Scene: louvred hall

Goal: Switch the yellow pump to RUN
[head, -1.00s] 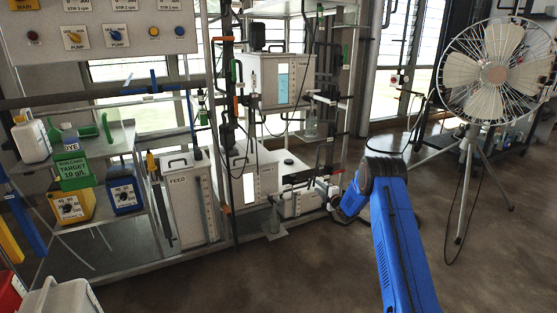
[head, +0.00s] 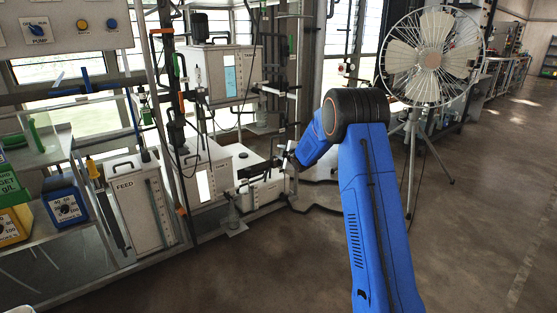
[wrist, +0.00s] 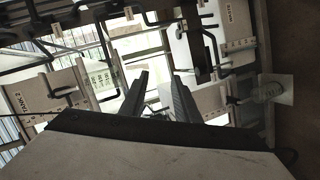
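On the grey control panel (head: 85,14) above, the blue PUMP switch (head: 37,30) shows. The yellow pump's panel switch is outside both current views. My gripper (wrist: 158,85) shows in the wrist view with its two dark fingers apart and nothing between them. In the head view it is hard to make out beyond my blue arm, near the tank rack and well right of the pumps.
White tanks, including the FEED tank (head: 140,205) and the upper tank (head: 222,75), stand in a pipe rack with rods and valves. A fan (head: 430,55) stands on a tripod at the right. A clear vessel (wrist: 268,92) shows in the wrist view. The right floor is open.

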